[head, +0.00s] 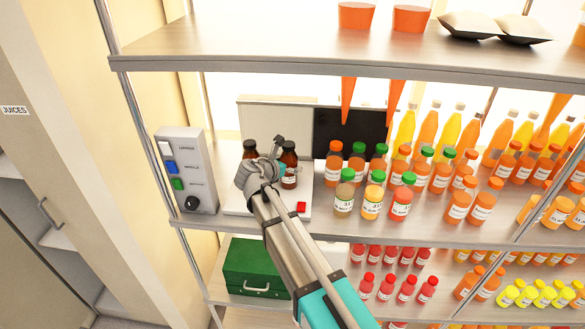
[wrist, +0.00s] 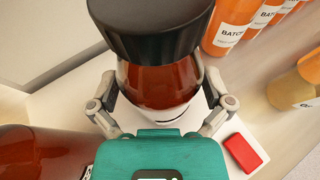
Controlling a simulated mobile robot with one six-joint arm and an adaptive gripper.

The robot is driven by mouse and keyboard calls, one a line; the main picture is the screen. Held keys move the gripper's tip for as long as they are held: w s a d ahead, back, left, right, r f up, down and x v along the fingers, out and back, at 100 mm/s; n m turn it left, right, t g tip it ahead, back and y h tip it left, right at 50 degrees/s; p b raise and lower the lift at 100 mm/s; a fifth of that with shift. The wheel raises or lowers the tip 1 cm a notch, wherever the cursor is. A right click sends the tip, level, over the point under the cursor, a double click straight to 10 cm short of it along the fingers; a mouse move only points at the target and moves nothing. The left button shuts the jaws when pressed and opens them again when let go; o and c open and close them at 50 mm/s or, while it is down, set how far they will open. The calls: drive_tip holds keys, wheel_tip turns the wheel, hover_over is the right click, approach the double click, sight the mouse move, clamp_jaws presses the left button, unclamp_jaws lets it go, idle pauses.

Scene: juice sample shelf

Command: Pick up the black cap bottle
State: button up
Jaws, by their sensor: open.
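A dark brown bottle with a black cap stands upright on the shelf in the head view (head: 290,168), partly hidden by my gripper (head: 279,158). In the wrist view the black cap (wrist: 150,32) and reddish-brown body fill the upper middle. My gripper (wrist: 160,100) is open there, with one finger on each side of this bottle's body. Whether the fingers touch it cannot be told. A second black cap bottle (head: 250,149) stands to the left in the head view. A reddish-brown bottle body (wrist: 42,152) also shows at the lower left of the wrist view.
A white board (head: 238,207) lies under the bottles, with a red block (head: 301,206) near its front right. A grey control box (head: 186,170) stands at left. Several orange juice bottles (head: 333,164) crowd the shelf to the right. An upper shelf (head: 230,52) hangs above.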

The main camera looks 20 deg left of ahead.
drive_tip(key=c, duration=1.1)
drive_tip(key=shift+c, duration=0.2)
drive_tip(key=shift+r, duration=0.2)
wheel_tip(320, 180, up, 2)
drive_tip(key=p, duration=0.2)
drive_tip(key=shift+r+p, duration=0.15)
drive_tip(key=shift+p, duration=0.15)
drive_tip(key=s+a+r+p, duration=0.8)
drive_tip(key=s+r+p, duration=0.2)
drive_tip(key=s, duration=0.1)
drive_tip(key=shift+s+a+r, duration=0.15)
